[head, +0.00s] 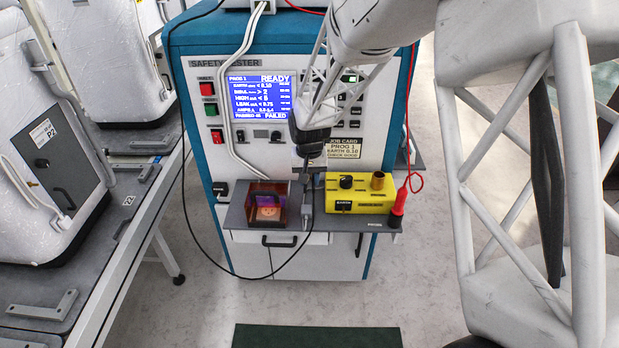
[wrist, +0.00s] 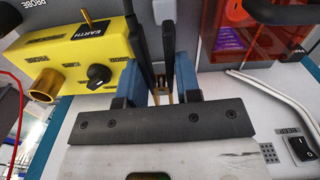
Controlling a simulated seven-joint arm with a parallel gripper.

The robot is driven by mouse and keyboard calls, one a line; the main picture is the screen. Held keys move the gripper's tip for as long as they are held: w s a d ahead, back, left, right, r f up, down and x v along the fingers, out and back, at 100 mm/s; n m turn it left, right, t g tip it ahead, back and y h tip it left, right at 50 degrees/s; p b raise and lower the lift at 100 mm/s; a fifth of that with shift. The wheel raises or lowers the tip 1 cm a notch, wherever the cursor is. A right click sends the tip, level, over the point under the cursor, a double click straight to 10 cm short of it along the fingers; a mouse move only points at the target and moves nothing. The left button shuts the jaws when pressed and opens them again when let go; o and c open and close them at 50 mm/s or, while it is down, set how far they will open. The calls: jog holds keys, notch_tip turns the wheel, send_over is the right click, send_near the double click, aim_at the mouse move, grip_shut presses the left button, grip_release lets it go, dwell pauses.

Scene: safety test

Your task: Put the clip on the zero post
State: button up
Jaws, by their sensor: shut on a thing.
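My gripper (head: 308,166) is low over the shelf in front of the tester, between the red box and the yellow box. In the wrist view its blue fingers (wrist: 156,85) are closed on a narrow dark clip (wrist: 168,50) with a brass-coloured part between them. A black cable (head: 240,279) loops down below the shelf and rises toward the clip.
A translucent red box (head: 268,203) stands left of my gripper. A red probe (head: 398,205) with a red lead stands at the shelf's right end. The tester's screen (head: 260,97) reads READY and FAILED. White cables run down the tester's front.

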jog(key=shift+w, duration=0.1)
jog(key=shift+w, duration=2.6)
jog(key=shift+w+d, duration=0.1)
jog(key=shift+w, duration=1.6)
dwell(0.8)
dwell(0.5)
jog(key=o, duration=0.9)
jog(key=shift+r, duration=0.1)
jog(key=shift+r, duration=3.8)
